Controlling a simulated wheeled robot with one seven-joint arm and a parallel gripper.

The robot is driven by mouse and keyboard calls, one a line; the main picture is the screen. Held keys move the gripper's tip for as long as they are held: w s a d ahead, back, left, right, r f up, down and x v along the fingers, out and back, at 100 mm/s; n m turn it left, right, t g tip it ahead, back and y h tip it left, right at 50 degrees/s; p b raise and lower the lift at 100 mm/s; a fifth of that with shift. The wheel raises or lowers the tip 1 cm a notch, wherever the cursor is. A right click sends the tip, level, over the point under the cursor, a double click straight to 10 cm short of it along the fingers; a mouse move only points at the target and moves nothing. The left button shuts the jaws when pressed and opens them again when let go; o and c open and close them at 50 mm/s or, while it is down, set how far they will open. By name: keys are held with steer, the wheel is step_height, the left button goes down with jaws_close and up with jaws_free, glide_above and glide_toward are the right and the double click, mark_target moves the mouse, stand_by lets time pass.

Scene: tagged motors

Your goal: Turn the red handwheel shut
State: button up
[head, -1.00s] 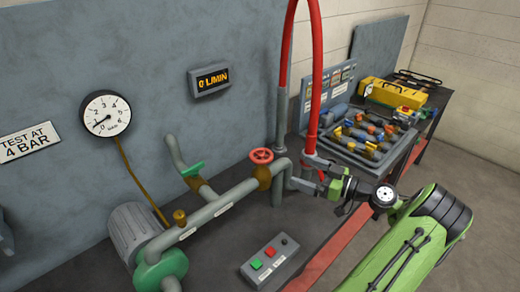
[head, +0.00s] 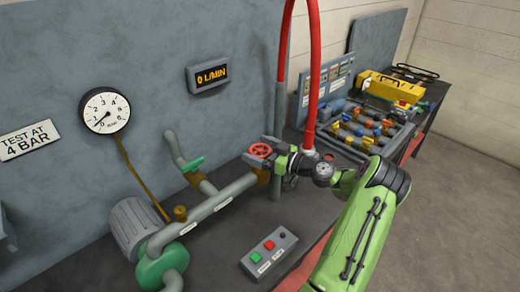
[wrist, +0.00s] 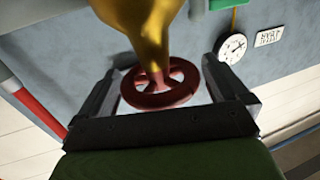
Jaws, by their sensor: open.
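The red handwheel (head: 260,149) sits on top of the brass valve (head: 263,172) at the right end of the grey pipe. My gripper (head: 256,151) is at the handwheel, reaching in from the right with its fingers beside the rim. In the wrist view the handwheel (wrist: 182,92) lies between my two spread fingers, with the brass valve body (wrist: 147,30) beyond it. A gap shows on both sides of the wheel, so my gripper (wrist: 167,75) is open and not clamped on it. My gripper partly hides the wheel's right side in the head view.
A red hose (head: 311,80) rises close behind my wrist. A flow display (head: 209,75) reads 0 L/MIN, and a pressure gauge (head: 105,111) hangs left. A button box (head: 269,254) stands on the bench in front. A tray of fittings (head: 362,128) is at the right.

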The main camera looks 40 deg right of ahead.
steer(key=c, duration=0.8)
steer(key=shift+c, duration=0.2)
steer(key=shift+f+h+b, duration=0.1)
steer(key=shift+h+b, duration=0.2)
steer(key=shift+b, duration=0.25)
